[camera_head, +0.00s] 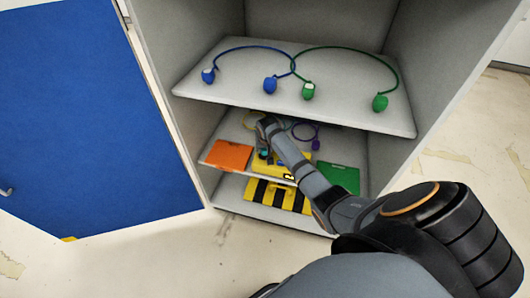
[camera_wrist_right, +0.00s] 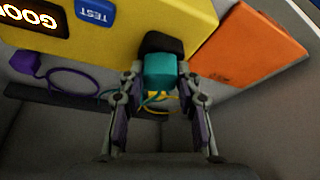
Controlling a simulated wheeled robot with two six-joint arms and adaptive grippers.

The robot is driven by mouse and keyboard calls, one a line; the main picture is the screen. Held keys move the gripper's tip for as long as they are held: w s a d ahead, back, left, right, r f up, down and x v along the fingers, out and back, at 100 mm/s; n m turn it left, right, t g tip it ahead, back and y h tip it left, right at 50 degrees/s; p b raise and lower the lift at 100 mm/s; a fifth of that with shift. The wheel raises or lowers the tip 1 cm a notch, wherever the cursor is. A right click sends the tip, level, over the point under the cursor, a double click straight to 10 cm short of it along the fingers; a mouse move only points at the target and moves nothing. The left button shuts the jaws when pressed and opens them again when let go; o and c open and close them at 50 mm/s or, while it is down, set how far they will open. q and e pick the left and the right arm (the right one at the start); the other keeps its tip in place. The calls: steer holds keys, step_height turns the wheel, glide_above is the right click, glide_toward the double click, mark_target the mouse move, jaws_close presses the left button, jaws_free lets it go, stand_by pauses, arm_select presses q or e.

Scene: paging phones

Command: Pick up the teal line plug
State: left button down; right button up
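The teal line plug (camera_wrist_right: 160,72) sits between the fingertips of my right gripper (camera_wrist_right: 160,80) in the right wrist view. It is up against a black block (camera_wrist_right: 163,42) on the yellow box (camera_wrist_right: 115,28). One finger is on each side of the plug, with what looks like a narrow gap; I cannot tell if either touches. A teal cord and a yellow cord show below the plug. In the head view, my right gripper (camera_head: 264,142) reaches into the cabinet's middle shelf, and a bit of teal (camera_head: 264,154) shows there. My left gripper is not in view.
An orange panel (camera_head: 229,156) and a green panel (camera_head: 338,177) flank the yellow box. A purple plug (camera_wrist_right: 25,62) with its cord is nearby. The upper shelf (camera_head: 330,112) above my arm holds blue and green plugs. A striped box (camera_head: 262,194) is below.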

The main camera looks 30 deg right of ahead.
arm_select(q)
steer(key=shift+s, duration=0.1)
arm_select(e)
jaws_close()
